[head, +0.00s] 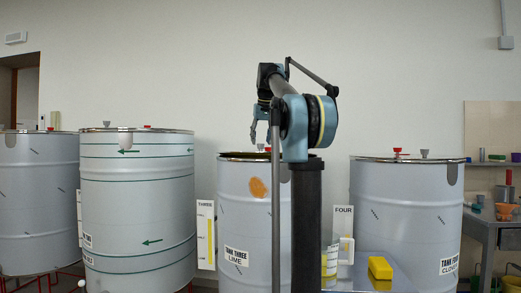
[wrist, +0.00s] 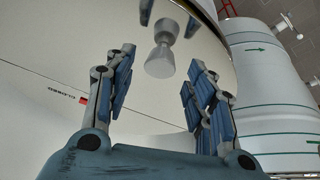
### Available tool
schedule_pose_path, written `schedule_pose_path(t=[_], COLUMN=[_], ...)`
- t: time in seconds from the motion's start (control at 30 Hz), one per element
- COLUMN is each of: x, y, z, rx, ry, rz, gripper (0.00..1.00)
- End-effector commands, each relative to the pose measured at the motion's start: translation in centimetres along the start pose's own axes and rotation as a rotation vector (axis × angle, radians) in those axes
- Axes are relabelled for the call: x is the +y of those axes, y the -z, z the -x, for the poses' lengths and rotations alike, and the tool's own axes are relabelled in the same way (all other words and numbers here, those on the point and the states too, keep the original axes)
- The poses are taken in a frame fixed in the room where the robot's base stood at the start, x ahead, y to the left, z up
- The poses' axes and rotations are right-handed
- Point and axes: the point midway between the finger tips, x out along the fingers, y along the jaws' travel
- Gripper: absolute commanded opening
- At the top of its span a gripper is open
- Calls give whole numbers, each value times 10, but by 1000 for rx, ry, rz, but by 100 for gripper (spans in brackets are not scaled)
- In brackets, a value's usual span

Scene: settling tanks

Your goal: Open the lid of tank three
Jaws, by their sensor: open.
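Tank three (head: 236,205) is a grey drum labelled "TANK THREE LIME", with an orange patch on its side, in the middle of the head view. Its lid (head: 238,155) looks flat and closed on the rim; my arm hides part of it. My gripper (head: 261,126) is just above the lid, pointing down. In the wrist view my gripper (wrist: 160,68) is open, with its fingers on either side of a pale knob (wrist: 160,65) on the shiny lid, which mirrors it. I see no clear finger contact with the knob. A red marker (wrist: 82,100) with small lettering also shows on the lid.
A green-striped tank (head: 137,210) stands left of tank three, and tank four (head: 405,215) stands to the right. A level gauge board marked THREE (head: 205,235) is between tanks. A yellow block (head: 380,267) lies at the lower right. A side table (head: 490,220) holds small items.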

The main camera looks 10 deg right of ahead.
Motion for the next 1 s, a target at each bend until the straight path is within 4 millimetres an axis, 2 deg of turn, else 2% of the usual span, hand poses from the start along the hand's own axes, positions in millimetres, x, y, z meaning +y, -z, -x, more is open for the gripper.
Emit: schedule_pose_path(t=[0.13,0.33,1.0], x=[-1,-1,-2], y=[-5,-9,-10], z=[-20,-34,-36], rx=[0,0,0], ry=[0,0,0], rz=[0,0,0], gripper=[50,50,50])
